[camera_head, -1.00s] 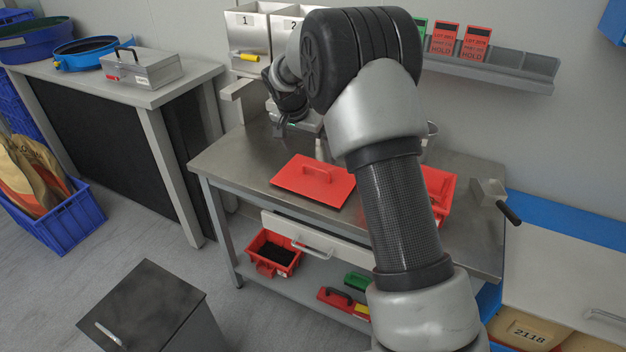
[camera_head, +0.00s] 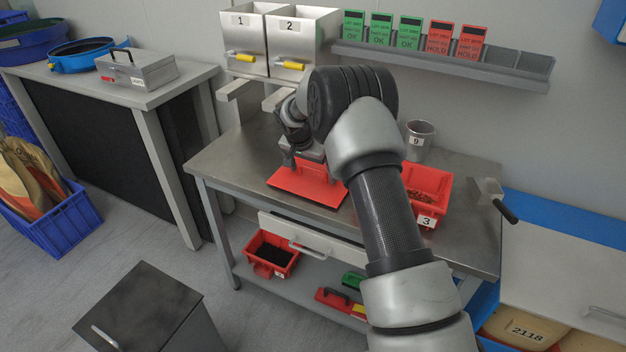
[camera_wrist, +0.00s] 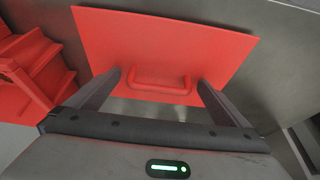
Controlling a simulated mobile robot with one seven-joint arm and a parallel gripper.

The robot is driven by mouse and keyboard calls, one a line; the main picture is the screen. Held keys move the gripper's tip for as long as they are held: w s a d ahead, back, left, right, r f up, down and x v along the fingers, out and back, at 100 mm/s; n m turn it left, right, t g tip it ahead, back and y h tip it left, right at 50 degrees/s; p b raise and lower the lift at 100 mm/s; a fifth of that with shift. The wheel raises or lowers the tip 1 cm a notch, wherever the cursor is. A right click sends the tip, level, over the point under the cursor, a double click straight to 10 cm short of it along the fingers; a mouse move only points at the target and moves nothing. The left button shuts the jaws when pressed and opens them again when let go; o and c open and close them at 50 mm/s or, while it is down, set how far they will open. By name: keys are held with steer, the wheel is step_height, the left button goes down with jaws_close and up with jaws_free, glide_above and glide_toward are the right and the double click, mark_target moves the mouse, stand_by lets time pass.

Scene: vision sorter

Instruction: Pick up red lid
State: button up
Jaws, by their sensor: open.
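The red lid (camera_head: 290,185) lies flat on the steel bench, left of the middle, in the head view. It also fills the upper middle of the wrist view (camera_wrist: 160,45), with its raised red handle (camera_wrist: 160,84) near the fingertips. My gripper (camera_wrist: 158,82) is open above the lid. Its two fingers stand apart at either side of the handle, one at the left end and one at the right end. In the head view my arm and wrist cover part of the lid and its handle. I cannot tell whether the fingers touch the handle.
A red bin labelled 3 (camera_head: 428,196) stands right of my arm on the bench (camera_head: 240,150). Two metal hoppers (camera_head: 270,45) hang behind.

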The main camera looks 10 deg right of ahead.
steer(key=shift+c, duration=0.4)
steer(key=c, duration=1.1)
steer(key=shift+r, duration=0.15)
